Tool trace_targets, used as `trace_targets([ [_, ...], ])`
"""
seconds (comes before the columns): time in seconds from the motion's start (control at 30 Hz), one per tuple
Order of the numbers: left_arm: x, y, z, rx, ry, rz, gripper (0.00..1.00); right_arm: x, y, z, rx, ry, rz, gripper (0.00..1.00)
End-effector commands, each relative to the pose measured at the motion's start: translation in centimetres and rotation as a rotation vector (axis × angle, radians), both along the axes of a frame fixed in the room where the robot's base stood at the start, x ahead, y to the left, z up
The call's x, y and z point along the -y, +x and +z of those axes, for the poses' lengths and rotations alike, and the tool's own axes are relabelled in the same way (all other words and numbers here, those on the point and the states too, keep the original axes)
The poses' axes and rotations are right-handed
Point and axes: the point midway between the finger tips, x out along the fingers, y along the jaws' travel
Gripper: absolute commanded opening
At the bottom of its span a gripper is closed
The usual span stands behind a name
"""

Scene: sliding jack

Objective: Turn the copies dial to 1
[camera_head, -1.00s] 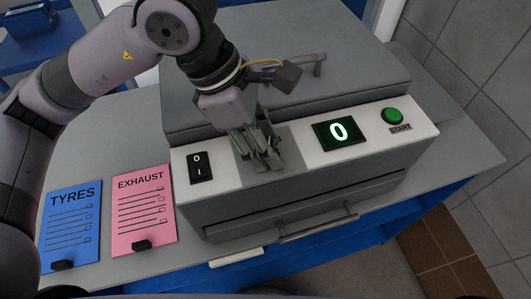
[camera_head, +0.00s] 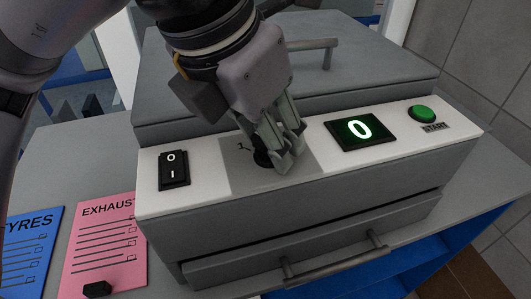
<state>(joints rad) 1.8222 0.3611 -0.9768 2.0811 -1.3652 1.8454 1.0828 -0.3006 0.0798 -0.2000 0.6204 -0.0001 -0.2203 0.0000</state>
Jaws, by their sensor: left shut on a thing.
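The copier (camera_head: 330,200) is a grey box with a white control strip. The copies dial (camera_head: 262,158) is a dark knob on a grey panel (camera_head: 236,178) in that strip, mostly hidden behind my fingers. My left gripper (camera_head: 283,160) comes down from above and is shut on the dial. The display (camera_head: 360,131) to the right of the dial shows a green 0. My right gripper is not in view.
A black power switch (camera_head: 173,170) is left of the dial; a green START button (camera_head: 422,112) is at the far right. Pink EXHAUST (camera_head: 105,250) and blue TYRES (camera_head: 28,250) sheets lie on the table at left. A drawer handle (camera_head: 335,262) juts out in front.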

Motion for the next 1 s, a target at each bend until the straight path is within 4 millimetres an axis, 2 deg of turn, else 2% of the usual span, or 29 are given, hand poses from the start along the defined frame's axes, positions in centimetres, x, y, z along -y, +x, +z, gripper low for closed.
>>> trace_targets([
  [0.03,0.1,0.0,-0.4,0.003,-0.001,0.033,0.12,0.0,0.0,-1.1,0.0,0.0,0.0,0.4],
  [0.33,0.1,-0.1,-0.2,0.001,-0.001,0.194,0.12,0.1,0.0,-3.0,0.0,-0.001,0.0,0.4],
  [1.0,0.1,0.0,0.1,-0.001,-0.001,0.256,0.12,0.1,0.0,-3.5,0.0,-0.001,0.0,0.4],
])
